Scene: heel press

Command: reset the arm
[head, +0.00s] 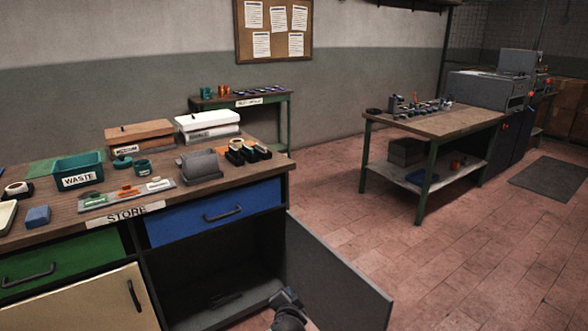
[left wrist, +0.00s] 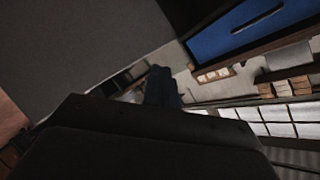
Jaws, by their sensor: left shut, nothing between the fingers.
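My left gripper (head: 287,297) is low at the bottom of the head view, in front of the open cupboard of the workbench. It is shut and empty, beside the inner side of the open grey door (head: 335,280). In the left wrist view its dark fingers (left wrist: 162,86) are together with nothing between them. The cupboard (head: 205,285) has a dark interior, with small dark items on its floor that I cannot make out. The blue drawer (head: 213,213) above it is shut, and its front also shows in the left wrist view (left wrist: 235,28). My right gripper is not in view.
The bench top (head: 225,180) holds a green WASTE bin (head: 79,172), a tray of small parts, boxes and a grey holder. A green drawer (head: 60,262) and a cream door (head: 85,305) are at left. A second table (head: 430,124) stands right; the floor between is clear.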

